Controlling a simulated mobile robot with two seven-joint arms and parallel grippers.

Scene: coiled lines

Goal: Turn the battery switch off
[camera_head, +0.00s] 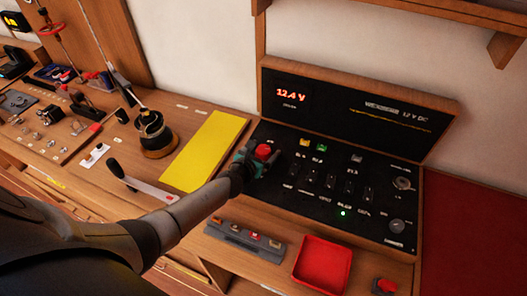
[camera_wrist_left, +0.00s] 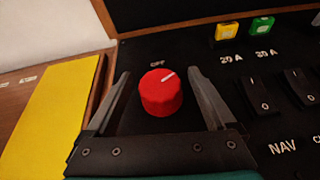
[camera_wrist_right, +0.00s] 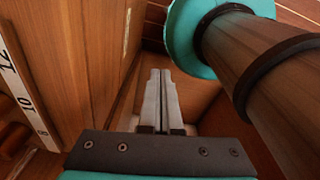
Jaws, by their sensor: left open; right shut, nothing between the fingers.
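The battery switch is a red round knob (camera_head: 264,151) at the left end of the black switch panel (camera_head: 300,215). In the left wrist view the red knob (camera_wrist_left: 161,93) shows a white pointer line aimed to the upper right, with a small white label above it, partly hard to read. My left gripper (camera_head: 254,157) is at the knob; in its wrist view the open fingers (camera_wrist_left: 160,98) stand on either side of it with gaps visible. My right gripper (camera_wrist_right: 162,95) is shut and empty, away from the panel beside wooden surfaces; it is not seen in the head view.
A display (camera_head: 291,93) reading 12.4 V stands behind the panel. Yellow and green fuses (camera_head: 320,147) and several rocker switches are right of the knob. A yellow mat (camera_head: 207,150) lies left. A red tray (camera_head: 322,264) sits in front. A winch (camera_head: 155,133) stands farther left.

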